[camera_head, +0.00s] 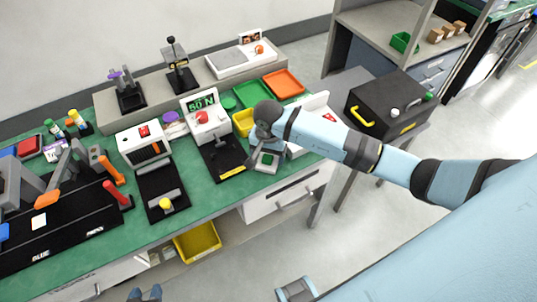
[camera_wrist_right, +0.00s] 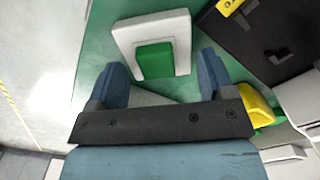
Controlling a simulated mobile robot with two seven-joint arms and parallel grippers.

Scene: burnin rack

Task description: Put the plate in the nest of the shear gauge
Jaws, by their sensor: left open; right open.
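A small green plate (camera_head: 266,159) sits in a pale holder (camera_head: 264,168) near the bench's front edge. In the right wrist view the green plate (camera_wrist_right: 154,60) shows in the white, U-shaped holder (camera_wrist_right: 150,28). My right gripper (camera_wrist_right: 161,72) is open, its two blue fingers apart on either side of the view below the plate, holding nothing. What looks like the shear gauge (camera_head: 203,118), with a "50 N" display, stands left of the plate. Its black base (camera_head: 222,156) is partly in the right wrist view (camera_wrist_right: 258,38). My left gripper (camera_head: 145,293) is open and empty at the bottom edge.
A yellow bin (camera_head: 243,122), a green tray (camera_head: 250,93) and an orange tray (camera_head: 283,84) lie behind my right gripper. Another tester (camera_head: 144,146) stands left of the gauge. A black case (camera_head: 388,106) sits right of the bench. Floor in front is clear.

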